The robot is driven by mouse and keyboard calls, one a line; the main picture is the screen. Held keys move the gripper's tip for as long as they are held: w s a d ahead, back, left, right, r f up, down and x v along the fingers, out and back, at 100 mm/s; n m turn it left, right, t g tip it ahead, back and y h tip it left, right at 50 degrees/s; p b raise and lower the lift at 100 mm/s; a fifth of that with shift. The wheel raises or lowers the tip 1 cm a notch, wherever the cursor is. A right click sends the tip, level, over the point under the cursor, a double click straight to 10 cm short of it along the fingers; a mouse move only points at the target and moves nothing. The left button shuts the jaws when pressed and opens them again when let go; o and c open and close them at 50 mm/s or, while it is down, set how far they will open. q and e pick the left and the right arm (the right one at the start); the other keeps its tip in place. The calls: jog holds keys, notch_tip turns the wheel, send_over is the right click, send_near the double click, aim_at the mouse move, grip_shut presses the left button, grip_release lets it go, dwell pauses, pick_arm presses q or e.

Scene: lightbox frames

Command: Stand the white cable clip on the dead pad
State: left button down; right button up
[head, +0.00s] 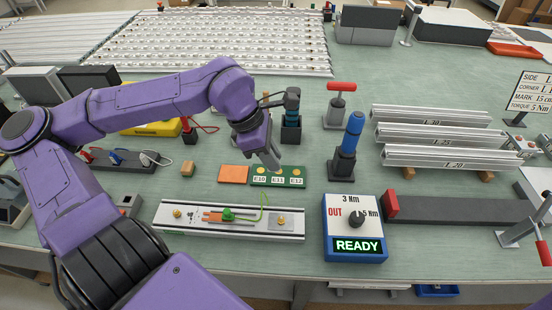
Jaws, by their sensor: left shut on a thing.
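A white cable clip (149,158) appears to sit at the right end of a dark rack (125,166), beside a blue and a red clip. My left gripper (272,161) points down over the middle of a green board (308,179) with labels E10, E11 and E12. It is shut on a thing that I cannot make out. Round gold pads show at E10 (260,170) and E12 (297,172); the gripper largely covers the one at E11. Nothing readable marks a pad as dead. An orange square (233,174) lies left of the board. My right gripper is not in view.
A silver rail (180,228) with a green part (228,214) lies in front of the board. A blue READY box (353,228) stands right of it. Upright tools in black holders (342,166) stand behind and to the right.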

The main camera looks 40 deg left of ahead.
pick_arm(q)
jog(key=w+f+b, duration=0.1)
jog(key=f, duration=0.1)
jog(key=w+a+f, duration=0.1)
jog(key=w+f, duration=0.1)
jog(key=w+a+f+b, duration=0.1)
jog(key=w, duration=0.1)
jog(key=shift+a+f+b, duration=0.25)
jog(key=shift+f+b, duration=0.1)
jog(key=shift+f, duration=0.05)
jog(key=f, duration=0.1)
jog(key=f+p, duration=0.1)
jog(key=w+f, duration=0.1)
jog(key=shift+a+f, duration=0.25)
jog(key=shift+f, duration=0.25)
jog(key=shift+f, duration=0.1)
jog(key=c, duration=1)
grip_release()
jog(key=shift+c, duration=0.2)
